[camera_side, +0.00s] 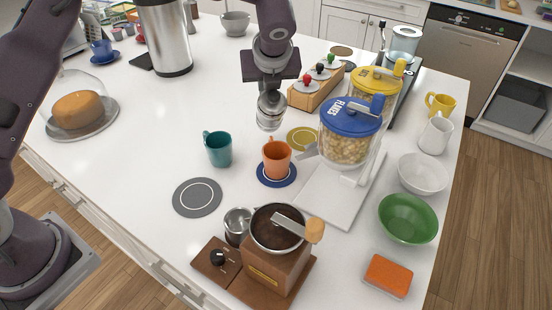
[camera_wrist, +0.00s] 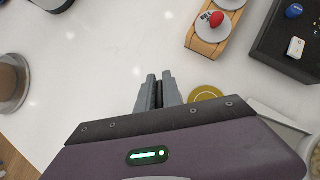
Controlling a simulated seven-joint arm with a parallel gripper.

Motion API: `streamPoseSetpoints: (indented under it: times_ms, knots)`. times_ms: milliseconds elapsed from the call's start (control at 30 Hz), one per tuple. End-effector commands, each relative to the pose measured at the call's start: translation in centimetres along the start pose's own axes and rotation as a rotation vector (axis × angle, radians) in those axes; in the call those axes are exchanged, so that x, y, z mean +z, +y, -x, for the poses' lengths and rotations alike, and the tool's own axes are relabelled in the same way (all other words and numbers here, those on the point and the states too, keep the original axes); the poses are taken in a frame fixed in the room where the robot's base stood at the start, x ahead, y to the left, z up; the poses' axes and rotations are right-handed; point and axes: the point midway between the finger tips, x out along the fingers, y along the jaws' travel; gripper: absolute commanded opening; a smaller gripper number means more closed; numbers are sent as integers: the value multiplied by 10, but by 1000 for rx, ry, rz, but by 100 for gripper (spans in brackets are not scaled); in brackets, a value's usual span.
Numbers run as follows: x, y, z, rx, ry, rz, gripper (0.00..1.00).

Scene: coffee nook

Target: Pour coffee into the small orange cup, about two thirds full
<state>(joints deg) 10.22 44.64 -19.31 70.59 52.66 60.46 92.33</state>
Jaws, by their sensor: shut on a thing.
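The small orange cup (camera_side: 277,158) stands upright on a dark blue coaster (camera_side: 291,180) in the side view; its inside is too small to judge the fill. My gripper (camera_side: 270,88) is above and slightly left of the cup in that view. It is shut on a silvery, shiny vessel (camera_side: 270,108), which hangs just above the cup, apart from it. What is inside the vessel does not show. In the wrist view the fingers (camera_wrist: 159,91) are close together with a dark strip between them. The cup is hidden there.
A teal cup (camera_side: 218,149) stands left of the orange cup. A coffee grinder (camera_side: 277,262) and metal cup (camera_side: 238,225) are in front. Blue-lidded and yellow-lidded dispensers (camera_side: 348,132) stand right. A wooden rack (camera_side: 316,92) is behind.

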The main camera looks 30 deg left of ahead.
Motion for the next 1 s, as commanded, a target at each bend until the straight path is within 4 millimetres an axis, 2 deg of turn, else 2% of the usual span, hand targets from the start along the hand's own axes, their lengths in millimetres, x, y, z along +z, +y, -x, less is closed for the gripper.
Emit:
streamPoseSetpoints:
  times_ms: [167,433,733,1000]
  knots:
    - [0,-1,6,-3,-29,-1,0]
    - [0,0,6,-2,-29,0,0]
    - [-11,-1,13,-2,-28,-1,0]
    - [-12,-1,15,-2,-32,0,0]
